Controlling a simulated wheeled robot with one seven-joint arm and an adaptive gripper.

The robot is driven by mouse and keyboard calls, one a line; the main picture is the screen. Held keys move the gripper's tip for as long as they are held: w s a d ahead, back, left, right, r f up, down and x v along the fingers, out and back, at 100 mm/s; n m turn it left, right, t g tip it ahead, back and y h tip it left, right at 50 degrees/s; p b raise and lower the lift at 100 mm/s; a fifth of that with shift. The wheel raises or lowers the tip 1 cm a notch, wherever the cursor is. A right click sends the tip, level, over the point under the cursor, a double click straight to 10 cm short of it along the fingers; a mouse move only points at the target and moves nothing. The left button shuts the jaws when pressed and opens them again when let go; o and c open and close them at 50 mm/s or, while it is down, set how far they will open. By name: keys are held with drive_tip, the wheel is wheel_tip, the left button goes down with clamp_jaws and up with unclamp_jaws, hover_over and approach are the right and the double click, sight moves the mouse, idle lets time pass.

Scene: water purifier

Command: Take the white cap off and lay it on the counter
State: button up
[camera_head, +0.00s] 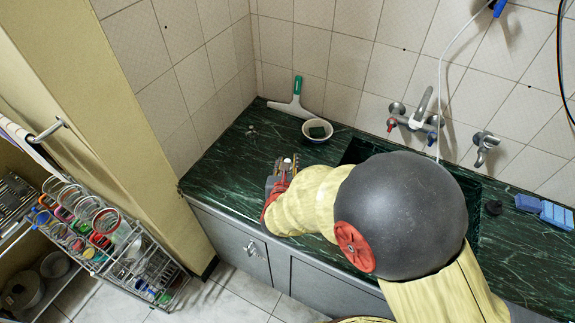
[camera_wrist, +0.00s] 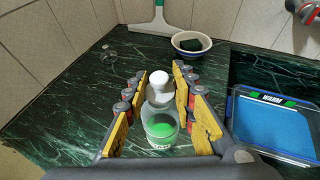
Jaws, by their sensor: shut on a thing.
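The white cap (camera_wrist: 160,80) is between my fingertips in the wrist view, on top of a clear container (camera_wrist: 160,128) with green in its lower part. The container seems upright above the dark green counter (camera_head: 232,147). My gripper (camera_wrist: 159,72) is shut on the cap; exactly where the pads touch is hard to see. In the head view my gripper (camera_head: 283,170) is over the left part of the counter, with a small white spot between the fingers. The container is mostly hidden there.
A bowl (camera_head: 317,130) with a dark green sponge and a white squeegee (camera_head: 295,105) are at the back wall. A blue and black box (camera_wrist: 273,122) is right of my gripper. A small clear object (camera_wrist: 108,53) is at the back left.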

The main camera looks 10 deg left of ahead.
wheel_tip(320, 180, up, 3)
drive_tip(key=shift+s+f+p, duration=0.1)
drive_tip(key=shift+p, duration=0.25)
drive_tip(key=w+a+r+p+v, duration=0.1)
drive_tip(key=p+v, duration=0.1)
drive_tip(key=v, duration=0.6)
drive_tip(key=a+r+p+v, duration=0.1)
drive_tip(key=r+p+v, duration=0.1)
drive_tip(key=v, duration=0.6)
drive_tip(key=a+n+y, duration=0.2)
drive_tip(key=a, duration=0.3)
drive_tip(key=w+d+m+h, duration=0.2)
drive_tip(key=w+d, duration=0.8)
drive_tip(key=w, duration=0.2)
drive_tip(key=w+d+f+m+h, duration=0.1)
drive_tip(key=w+d+m+h, duration=0.1)
drive_tip(key=d, duration=1)
drive_tip(key=w+d+f+m+h+b, duration=0.1)
drive_tip(key=w+d, duration=0.4)
drive_tip(key=d, duration=0.6)
drive_tip(key=shift+d+f+m+g+h, duration=0.2)
drive_tip(key=shift+d+m+g+h, duration=0.25)
drive_tip(key=shift+h, duration=0.45)
drive_tip(key=shift+a, duration=0.2)
